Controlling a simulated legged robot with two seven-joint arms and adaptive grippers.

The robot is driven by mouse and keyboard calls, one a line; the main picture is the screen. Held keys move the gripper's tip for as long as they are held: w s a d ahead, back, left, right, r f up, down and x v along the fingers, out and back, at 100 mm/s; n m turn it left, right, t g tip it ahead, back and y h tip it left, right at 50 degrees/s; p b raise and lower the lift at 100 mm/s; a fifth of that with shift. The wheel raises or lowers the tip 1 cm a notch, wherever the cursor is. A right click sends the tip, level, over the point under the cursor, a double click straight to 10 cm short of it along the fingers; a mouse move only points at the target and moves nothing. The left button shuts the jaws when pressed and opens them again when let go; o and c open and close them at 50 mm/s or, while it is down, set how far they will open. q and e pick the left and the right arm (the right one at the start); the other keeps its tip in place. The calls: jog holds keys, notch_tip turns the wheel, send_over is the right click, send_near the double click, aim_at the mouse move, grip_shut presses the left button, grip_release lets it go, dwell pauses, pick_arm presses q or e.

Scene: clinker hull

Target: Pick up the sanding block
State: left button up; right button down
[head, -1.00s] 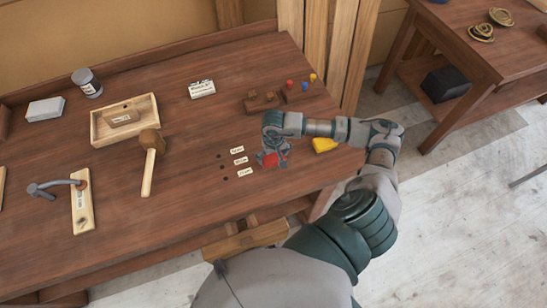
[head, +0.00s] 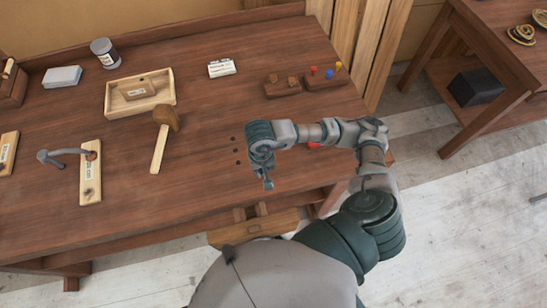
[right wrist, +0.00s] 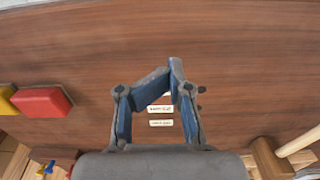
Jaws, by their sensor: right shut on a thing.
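I cannot tell for sure which thing is the sanding block. A small wooden block with a label (head: 139,91) lies in a shallow wooden tray (head: 110,108), and a pale grey block (head: 62,77) lies on the bench left of it. My right gripper (head: 268,185) is over the bench, well to the right of both. In the right wrist view its fingers (right wrist: 172,68) meet at the tips. They are shut, but what they hold is too small or hidden to make out. My left gripper is not in view.
A mallet (head: 165,122), a grey jar (head: 103,52) and a board with a curved grey handle (head: 89,180) lie on the bench (head: 200,180). Small labels (right wrist: 160,109) lie below my right gripper. A red block (right wrist: 40,102) and a yellow block (right wrist: 6,100) lie beside it.

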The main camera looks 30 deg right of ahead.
jog(key=shift+s+a, duration=0.25)
jog(key=shift+a, duration=0.2)
jog(key=shift+d, duration=0.3)
jog(key=c, duration=1.2)
grip_release()
jog(key=shift+c, duration=0.2)
jog(key=o, duration=0.8)
jog(key=shift+c, duration=0.2)
jog(key=shift+o, duration=0.5)
jog(key=shift+a, duration=0.3)
